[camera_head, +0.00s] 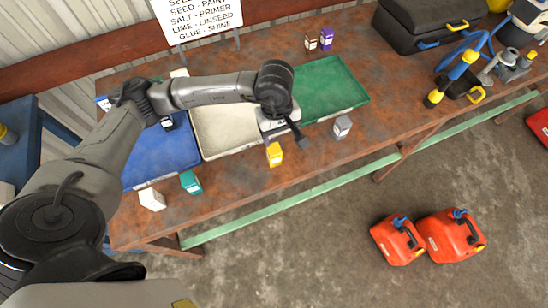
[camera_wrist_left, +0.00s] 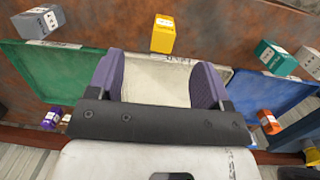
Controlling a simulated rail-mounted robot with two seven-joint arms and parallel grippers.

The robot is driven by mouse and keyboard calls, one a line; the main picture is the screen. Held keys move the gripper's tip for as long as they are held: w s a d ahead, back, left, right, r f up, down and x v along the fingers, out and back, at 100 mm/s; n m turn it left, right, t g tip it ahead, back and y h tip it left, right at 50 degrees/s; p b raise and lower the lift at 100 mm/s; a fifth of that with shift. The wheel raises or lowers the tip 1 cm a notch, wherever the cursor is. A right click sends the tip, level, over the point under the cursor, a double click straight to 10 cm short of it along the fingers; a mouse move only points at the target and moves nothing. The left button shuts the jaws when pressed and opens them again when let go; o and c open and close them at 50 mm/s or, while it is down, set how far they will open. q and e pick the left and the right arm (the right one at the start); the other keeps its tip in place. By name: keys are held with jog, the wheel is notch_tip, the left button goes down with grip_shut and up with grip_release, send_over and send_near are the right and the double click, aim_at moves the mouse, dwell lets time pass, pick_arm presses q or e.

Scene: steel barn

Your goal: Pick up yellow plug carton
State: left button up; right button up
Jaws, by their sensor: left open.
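The yellow plug carton (camera_head: 274,154) stands on the rusty brown table, near its front edge, just in front of the cream tray (camera_head: 205,140). In the left wrist view the yellow carton (camera_wrist_left: 163,34) shows upper middle, beyond the fingertips and between their lines. My left gripper (camera_head: 300,139) hangs over the table close to the carton, on its right in the head view. In the left wrist view its two purple-padded fingers (camera_wrist_left: 158,75) are spread with nothing between them, over the cream tray. My right gripper is not in view.
A blue tray (camera_head: 165,160) and a green tray (camera_head: 332,90) flank the cream one. A teal carton (camera_head: 190,182), a white carton (camera_head: 152,199) and a grey carton (camera_head: 342,127) stand along the front. A sign (camera_head: 198,18) and black toolbox (camera_head: 415,27) are behind.

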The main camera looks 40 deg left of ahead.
pick_arm(q)
jog(key=a+y, duration=0.1)
jog(key=a, duration=0.2)
send_over(274, 148)
jog(key=shift+y, duration=0.3)
jog(key=f, duration=0.7)
jog(key=shift+s+d+f, duration=0.1)
jog(key=shift+s+f, duration=0.05)
jog(key=shift+s, duration=0.05)
jog(key=shift+w+f, duration=0.15)
jog(key=shift+f, duration=3.15)
jog(key=shift+c, duration=0.3)
jog(key=c, duration=1)
jog(key=shift+o, duration=0.2)
jog(key=shift+r, duration=0.15)
